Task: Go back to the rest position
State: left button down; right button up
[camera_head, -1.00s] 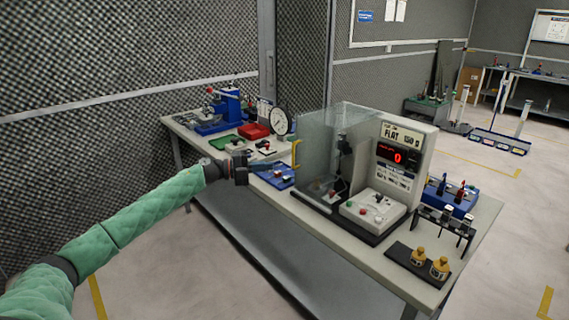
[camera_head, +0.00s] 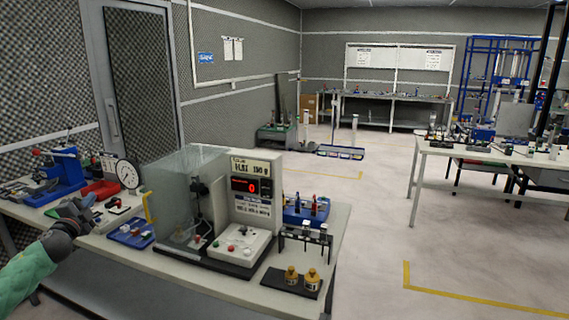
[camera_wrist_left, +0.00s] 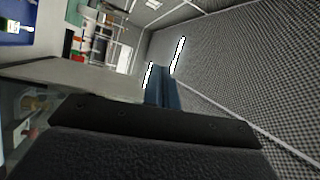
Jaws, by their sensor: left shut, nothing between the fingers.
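My left gripper (camera_head: 82,206) shows at the left of the head view, at the end of my green-sleeved arm. It is by the near edge of the workbench (camera_head: 262,290), left of the blue tray. In the left wrist view its blue-grey fingers (camera_wrist_left: 161,88) are together with nothing between them. The test machine (camera_head: 253,190) with a red display stands on the bench, with a clear shield (camera_head: 180,190) and a yellow handle (camera_head: 148,207) at its left. My right gripper is not in view.
A blue tray (camera_head: 131,232), a dial gauge (camera_head: 127,174) and a blue press (camera_head: 64,175) are on the bench's left part. Two yellow-topped weights (camera_head: 301,279) sit near its front right. Another table (camera_head: 500,158) stands at right. The floor between is clear.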

pick_arm(q)
jog(key=s+d+f+n+g+y, duration=0.1)
jog(key=s+d+f+n+g, duration=0.3)
jog(key=s+d+f, duration=0.45)
jog(key=s+d+f+n+g+y, duration=0.1)
jog(key=s+d+f+n+g, duration=0.3)
jog(key=f, duration=0.7)
jog(key=s+d+f+n+g+y, duration=0.1)
jog(key=s+d+f+n+g, duration=0.25)
jog(key=s+d+f, duration=0.55)
jog(key=s+d+f+g+h, duration=0.2)
jog(key=s+d+f, duration=0.5)
jog(key=s, duration=0.4)
jog(key=s+d+f+n+g+h, duration=0.1)
jog(key=s+d+f+g, duration=0.2)
jog(key=s+d+f, duration=0.4)
jog(key=s+d+f+g+h, duration=0.2)
jog(key=s+d+f, duration=0.5)
jog(key=s, duration=0.8)
jog(key=d, duration=0.2)
jog(key=shift+d+f+h, duration=0.2)
jog(key=shift+d+h, duration=0.1)
jog(key=shift+d, duration=0.1)
